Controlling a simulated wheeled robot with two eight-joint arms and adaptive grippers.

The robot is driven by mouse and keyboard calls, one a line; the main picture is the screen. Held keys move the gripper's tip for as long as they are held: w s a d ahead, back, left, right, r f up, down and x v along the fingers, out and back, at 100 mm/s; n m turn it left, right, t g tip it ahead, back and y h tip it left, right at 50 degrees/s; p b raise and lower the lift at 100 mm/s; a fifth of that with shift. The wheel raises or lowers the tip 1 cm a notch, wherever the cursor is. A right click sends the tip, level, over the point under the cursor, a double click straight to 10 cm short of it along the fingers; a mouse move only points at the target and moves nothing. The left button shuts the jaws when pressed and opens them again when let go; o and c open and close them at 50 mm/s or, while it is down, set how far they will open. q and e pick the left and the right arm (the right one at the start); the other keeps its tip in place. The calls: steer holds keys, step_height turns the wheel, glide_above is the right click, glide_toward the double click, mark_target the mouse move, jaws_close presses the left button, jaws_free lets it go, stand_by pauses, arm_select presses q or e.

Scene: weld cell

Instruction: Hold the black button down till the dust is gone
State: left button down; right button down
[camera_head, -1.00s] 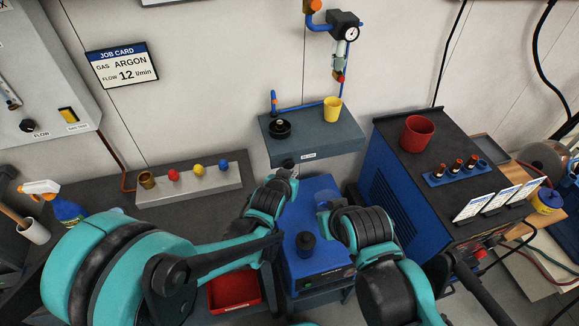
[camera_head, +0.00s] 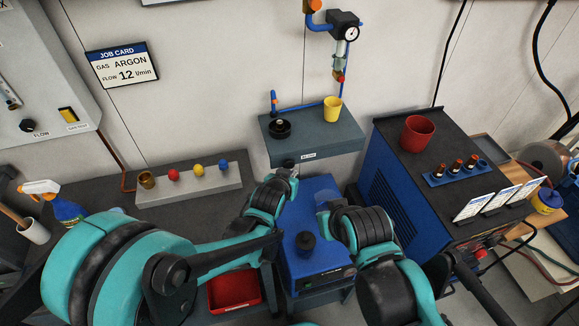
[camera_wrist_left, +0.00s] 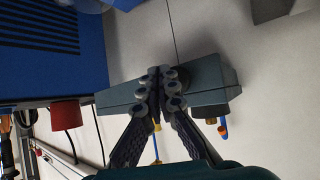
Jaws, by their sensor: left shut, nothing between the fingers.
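A round black button (camera_head: 280,128) sits on the left part of the small grey wall shelf (camera_head: 335,142). My left gripper (camera_head: 290,167) is just below and in front of the shelf's front edge. Its fingers are shut and empty, apart from the button. I cannot make out any dust.
A yellow cup (camera_head: 332,109) stands on the shelf, right of the button, with a blue pipe (camera_head: 300,106) behind. A blue machine with a red cup (camera_head: 417,133) is to the right. A strip with coloured knobs (camera_head: 188,184) lies on the left bench. A red tray (camera_head: 234,290) is below.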

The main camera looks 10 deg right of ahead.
arm_select(q)
steer(key=shift+w, duration=0.35)
steer(key=shift+w, duration=0.55)
stand_by(2.4)
stand_by(0.4)
steer(key=shift+s, duration=1)
steer(key=shift+s, duration=0.1)
steer(key=s, duration=0.4)
steer(key=shift+s+b, duration=0.35)
steer(key=shift+s, duration=0.05)
